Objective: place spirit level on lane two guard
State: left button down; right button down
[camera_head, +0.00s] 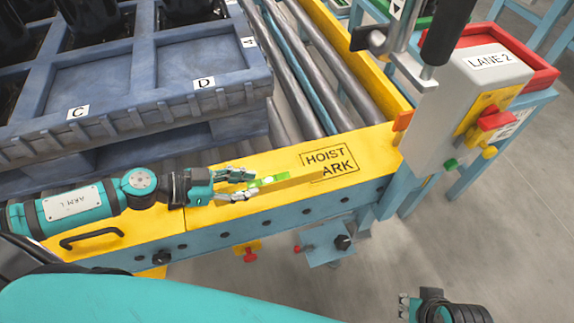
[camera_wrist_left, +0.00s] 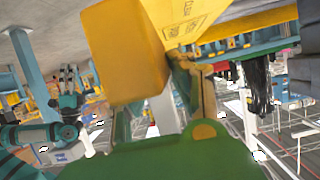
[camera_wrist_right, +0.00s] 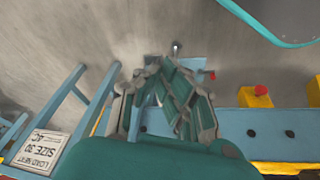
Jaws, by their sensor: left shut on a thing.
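The spirit level is a yellow bar with a green vial (camera_head: 269,181), in the head view. My left gripper (camera_head: 240,185) is shut on its left end, and the bar points right along the yellow top. In the left wrist view the level's blunt yellow end (camera_wrist_left: 125,50) looms large beside the left gripper's fingers (camera_wrist_left: 190,80). The yellow guard (camera_head: 365,152) along the conveyor front carries a "HOIST ARK" marking, partly covered by the level. Whether the level touches it I cannot tell. My right gripper (camera_wrist_right: 160,70) is shut and empty, low at the right, away from the guard.
A blue pallet (camera_head: 190,105) with lettered compartments sits on the rollers (camera_head: 300,70) behind. A grey box labelled "LANE 2" (camera_head: 465,80) with red and yellow knobs stands at the right end, with a red bin (camera_head: 535,75) beyond. Open floor (camera_head: 490,230) lies to the right.

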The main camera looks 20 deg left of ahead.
pick_arm(q)
jog(key=w+d, duration=0.1)
jog(key=w, duration=0.2)
jog(key=w+d, duration=0.2)
jog(key=w, duration=0.2)
jog(key=w+d+f+b, duration=0.1)
jog(key=w+d, duration=0.1)
jog(key=w, duration=0.2)
jog(key=shift+d, duration=0.2)
jog(key=shift+f, duration=0.35)
jog(key=shift+f+b, duration=0.75)
jog(key=shift+b, duration=0.15)
jog(key=shift+f+b, duration=0.45)
jog(key=shift+f, duration=0.2)
pick_arm(e)
jog(key=w+a+r+t, duration=0.1)
jog(key=w+a+t, duration=0.1)
jog(key=w, duration=0.4)
jog(key=shift+r+t+y, duration=0.2)
jog(key=shift+t+y, duration=0.2)
jog(key=shift+t, duration=0.5)
jog(key=shift+s+d, duration=0.1)
jog(key=shift+s, duration=0.05)
